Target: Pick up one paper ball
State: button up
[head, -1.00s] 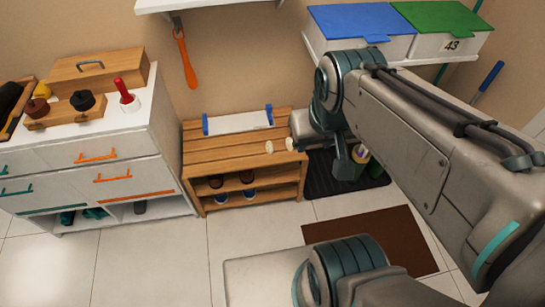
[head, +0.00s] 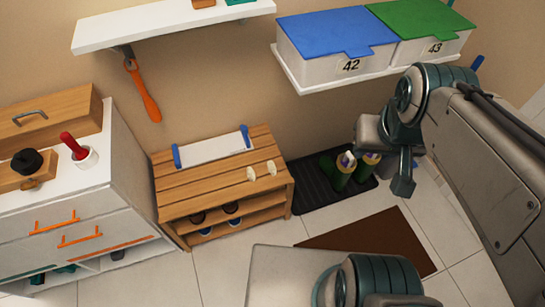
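Two small cream-coloured lumps stand near the right end of the wooden bench top, one on the left (head: 251,174) and one on the right (head: 271,167). They may be paper balls, but are too small to be sure. Green boots (head: 340,175) stand on the dark ribbed mat, with pale, purple-marked stuff (head: 346,159) showing at their tops; I cannot tell whether it is paper. My gripper (head: 402,182) hangs in the air to the right of the bench, overlapping the boots' right side in the picture. It appears apart from the lumps. Its finger opening is not clear.
The slatted bench (head: 205,188) holds shoes below and a white, blue-ended piece (head: 212,148) on top. A white drawer cabinet (head: 95,210) stands left. Lidded boxes (head: 340,60) sit on a shelf above. A brown mat (head: 370,242) lies on the tiled floor.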

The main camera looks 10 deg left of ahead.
aim_at(250, 173)
jog(key=u, duration=0.15)
jog(key=i, duration=0.95)
jog(key=u, duration=0.75)
